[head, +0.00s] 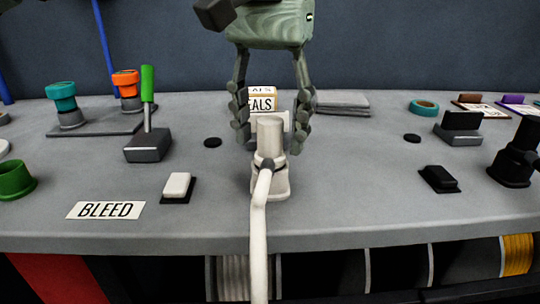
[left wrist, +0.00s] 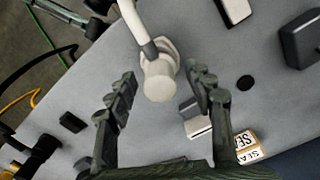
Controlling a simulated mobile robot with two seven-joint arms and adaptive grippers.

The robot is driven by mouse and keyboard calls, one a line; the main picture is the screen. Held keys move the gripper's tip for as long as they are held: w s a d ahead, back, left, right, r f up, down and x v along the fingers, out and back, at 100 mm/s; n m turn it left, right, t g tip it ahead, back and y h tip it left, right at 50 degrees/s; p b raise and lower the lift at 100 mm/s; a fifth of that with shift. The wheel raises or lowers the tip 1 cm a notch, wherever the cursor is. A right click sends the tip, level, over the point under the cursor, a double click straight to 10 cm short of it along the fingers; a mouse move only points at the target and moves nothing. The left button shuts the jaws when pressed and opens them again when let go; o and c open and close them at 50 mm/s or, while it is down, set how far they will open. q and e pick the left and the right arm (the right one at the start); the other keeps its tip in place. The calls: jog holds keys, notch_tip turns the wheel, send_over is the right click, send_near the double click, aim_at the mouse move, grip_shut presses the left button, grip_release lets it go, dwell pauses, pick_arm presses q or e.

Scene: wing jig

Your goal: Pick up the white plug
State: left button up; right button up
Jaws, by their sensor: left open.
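The white plug (head: 270,135) stands upright in a pale base (head: 271,186) near the front middle of the grey bench, with a white hose (head: 259,230) coming off its front and hanging over the edge. My left gripper (head: 272,147) points down over it, open, one finger on each side. In the left wrist view the plug (left wrist: 159,85) lies between the two spread fingertips (left wrist: 162,80). I see no clear contact; how far the fingers are behind it is hard to tell. My right gripper is not in view.
A box marked SEALS (head: 262,104) stands behind the plug. A white rocker switch (head: 177,187), a green lever (head: 148,97) and a BLEED label (head: 105,210) are to the left. A black switch (head: 439,178) and a black connector (head: 515,160) are to the right.

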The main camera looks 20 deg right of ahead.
pick_arm(q)
jog(key=c, duration=0.9)
grip_shut()
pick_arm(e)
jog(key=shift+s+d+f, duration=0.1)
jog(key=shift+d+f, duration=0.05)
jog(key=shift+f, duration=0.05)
pick_arm(q)
jog(key=shift+r, duration=0.2)
notch_tip(320, 180, up, 4)
jog(key=shift+s+r, duration=0.1)
jog(key=shift+r, duration=0.05)
jog(key=s+a+r+p, duration=0.4)
jog(key=s+r, duration=0.5)
jog(key=s, duration=0.1)
jog(key=shift+s+a+r, duration=0.2)
jog(key=shift+a, duration=0.2)
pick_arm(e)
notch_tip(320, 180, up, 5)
